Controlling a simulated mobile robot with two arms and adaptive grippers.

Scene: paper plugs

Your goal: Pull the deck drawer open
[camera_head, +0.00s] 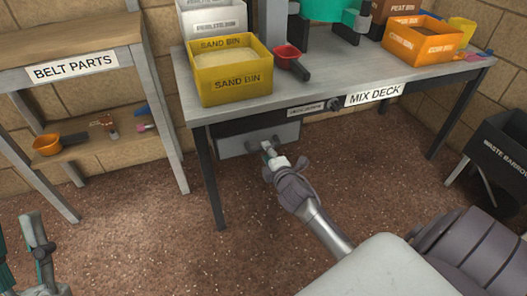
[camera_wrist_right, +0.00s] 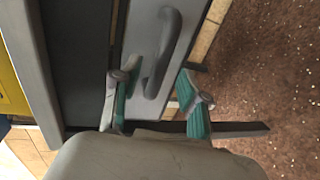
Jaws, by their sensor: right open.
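The deck drawer (camera_head: 232,142) has a plain grey front and hangs under the left part of the mix deck (camera_head: 325,95). It looks shut. Its grey bar handle (camera_wrist_right: 167,50) shows in the right wrist view, and the drawer front (camera_wrist_right: 142,40) lies behind it. My right gripper (camera_head: 267,150) is at the drawer front and partly covers the handle in the head view. In the right wrist view its teal fingers (camera_wrist_right: 151,76) are apart, one on each side of the handle's near end; contact is not clear. My left gripper (camera_head: 20,242) is at the lower left, fingers apart, empty, far from the drawer.
A yellow sand bin (camera_head: 230,82) and a red scoop (camera_head: 290,60) stand on the deck above the drawer. A belt parts shelf (camera_head: 75,50) is at left. A black waste barrow (camera_head: 490,150) is at right. The floor before the drawer is clear apart from my arm.

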